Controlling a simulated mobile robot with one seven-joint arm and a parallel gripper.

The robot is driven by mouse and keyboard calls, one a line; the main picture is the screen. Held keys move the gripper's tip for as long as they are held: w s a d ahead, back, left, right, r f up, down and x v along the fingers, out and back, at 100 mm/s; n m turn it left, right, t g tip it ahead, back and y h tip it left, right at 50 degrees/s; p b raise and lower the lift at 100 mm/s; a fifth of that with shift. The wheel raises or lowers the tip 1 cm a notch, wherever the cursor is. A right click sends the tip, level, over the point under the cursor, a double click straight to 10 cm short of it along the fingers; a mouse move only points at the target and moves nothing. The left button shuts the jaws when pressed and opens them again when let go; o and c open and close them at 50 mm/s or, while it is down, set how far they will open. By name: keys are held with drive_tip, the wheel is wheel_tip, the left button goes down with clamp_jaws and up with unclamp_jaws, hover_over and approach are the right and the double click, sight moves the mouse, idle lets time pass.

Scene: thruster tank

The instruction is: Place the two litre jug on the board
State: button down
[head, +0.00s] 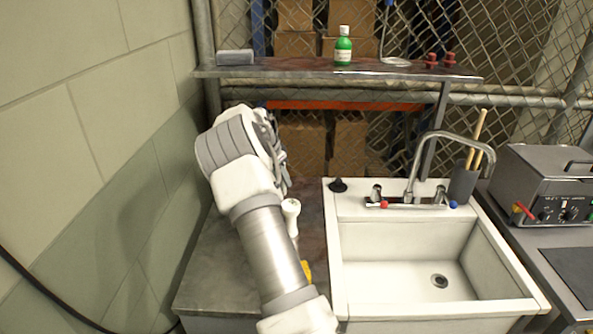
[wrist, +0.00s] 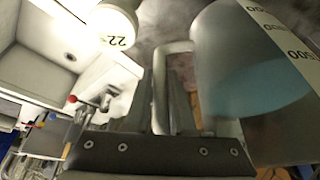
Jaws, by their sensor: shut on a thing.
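The jug (wrist: 240,75) shows large in the wrist view, a clear-grey vessel with a white number scale and bluish liquid inside. My gripper (wrist: 174,85) is shut on its pale looped handle (wrist: 176,47). In the head view my arm's wrist hides the jug and the gripper fingers, above the left counter by the wall. I cannot make out for sure which surface is the board; a dark flat panel (head: 577,268) lies on the counter at the far right.
A white item with a round top (head: 291,207) stands on the left counter (head: 215,280), with a yellow thing (head: 306,271) partly hidden near it. The sink (head: 400,265) is right of them. A shelf (head: 290,70) holds a green bottle (head: 343,46). A grey device (head: 545,185) stands right.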

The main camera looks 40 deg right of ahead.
drive_tip(key=shift+w+a, duration=0.25)
drive_tip(key=shift+w, duration=0.05)
drive_tip(key=shift+f, duration=1.95)
drive_tip(key=c, duration=1.2)
unclamp_jaws()
drive_tip(key=shift+s+f, duration=0.15)
drive_tip(key=shift+f, duration=0.15)
drive_tip(key=o, duration=0.4)
drive_tip(key=shift+a+r, duration=0.1)
